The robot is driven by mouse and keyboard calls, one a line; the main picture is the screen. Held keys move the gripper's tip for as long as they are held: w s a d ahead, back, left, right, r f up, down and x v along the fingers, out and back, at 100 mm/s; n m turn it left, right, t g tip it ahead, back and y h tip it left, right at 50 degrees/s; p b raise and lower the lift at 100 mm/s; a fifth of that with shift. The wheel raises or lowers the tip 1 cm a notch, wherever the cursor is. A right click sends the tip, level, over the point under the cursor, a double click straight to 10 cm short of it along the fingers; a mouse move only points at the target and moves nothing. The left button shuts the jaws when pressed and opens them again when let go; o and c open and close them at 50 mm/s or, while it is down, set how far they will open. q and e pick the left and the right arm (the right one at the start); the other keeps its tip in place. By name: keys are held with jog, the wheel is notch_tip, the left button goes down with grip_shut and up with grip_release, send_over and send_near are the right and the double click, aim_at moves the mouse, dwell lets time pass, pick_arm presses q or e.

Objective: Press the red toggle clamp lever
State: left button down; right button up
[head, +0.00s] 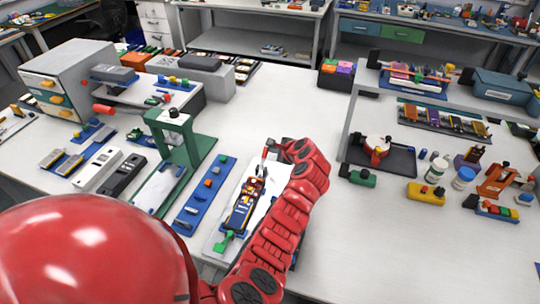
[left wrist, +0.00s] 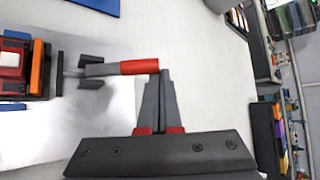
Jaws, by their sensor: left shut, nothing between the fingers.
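The toggle clamp's red lever (left wrist: 140,67) lies across the left wrist view, joined on its left to a grey metal arm between dark brackets. My left gripper (left wrist: 163,74) is shut and empty. Its fingertips are right by the free end of the red lever; I cannot tell whether they touch it. In the head view the left gripper (head: 272,147) is at the far end of the fixture on a white plate (head: 217,222). A dark device (head: 242,208) with orange and white parts lies there, with a green clamp (head: 225,241) at its near end. My right gripper is not in view.
A blue strip (head: 196,208) and a green press stand (head: 197,148) are left of the fixture. A grey shelf (head: 350,122) and a yellow block (head: 426,192) are to the right. The table front right of my arm is clear.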

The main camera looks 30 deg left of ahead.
pick_arm(q)
jog(key=shift+s+r, duration=0.35)
jog(key=shift+r, duration=0.05)
jog(key=shift+s+r+n+t+y+p, duration=0.2)
jog(key=shift+n+t+y+p, duration=0.1)
jog(key=shift+t+p, duration=0.1)
jog(key=shift+s+d+r, duration=0.1)
jog(key=shift+s+r, duration=0.1)
jog(key=s, duration=0.1)
jog(key=s+p, duration=0.1)
jog(key=r+p, duration=0.1)
jog(key=shift+s+d+r, duration=0.1)
jog(key=shift+s+d, duration=0.25)
jog(key=shift+s, duration=0.2)
